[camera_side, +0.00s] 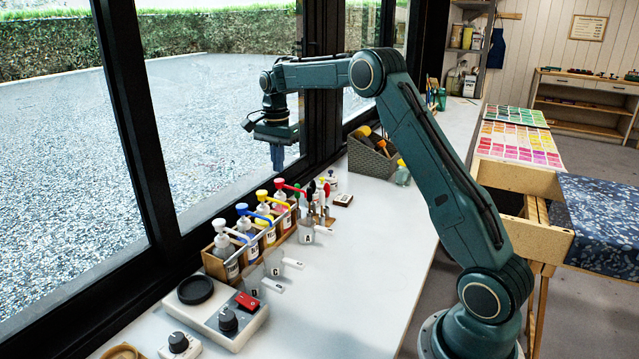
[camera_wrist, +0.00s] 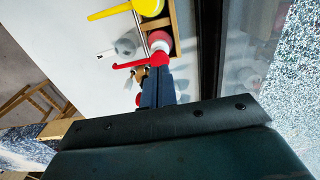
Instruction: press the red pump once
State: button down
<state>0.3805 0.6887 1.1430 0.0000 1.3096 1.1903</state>
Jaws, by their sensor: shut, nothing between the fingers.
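The red pump (camera_side: 280,184) tops a bottle at the far end of a wooden rack (camera_side: 222,268) in the side view. In the wrist view the red pump (camera_wrist: 158,58) shows just past my fingertips, its spout pointing left. My gripper (camera_side: 277,166) is shut and empty, pointing down above the red pump, with a gap between them in the side view. In the wrist view my gripper (camera_wrist: 158,72) hides part of what lies below the pump.
The yellow pump (camera_side: 262,194), blue pump (camera_side: 242,209) and white pump (camera_side: 219,225) stand in the same rack. Clear lettered cups (camera_side: 307,237) stand beside it. Behind is a dark window frame (camera_side: 147,130). A grey basket (camera_side: 371,160) stands farther back. The white tabletop (camera_side: 350,270) is clear in front.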

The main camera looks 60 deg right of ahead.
aim_at(279, 180)
jog(key=shift+f, duration=1.9)
jog(key=shift+r, duration=1.1)
jog(key=shift+r, duration=0.1)
dwell(0.3)
jog(key=shift+r, duration=1.4)
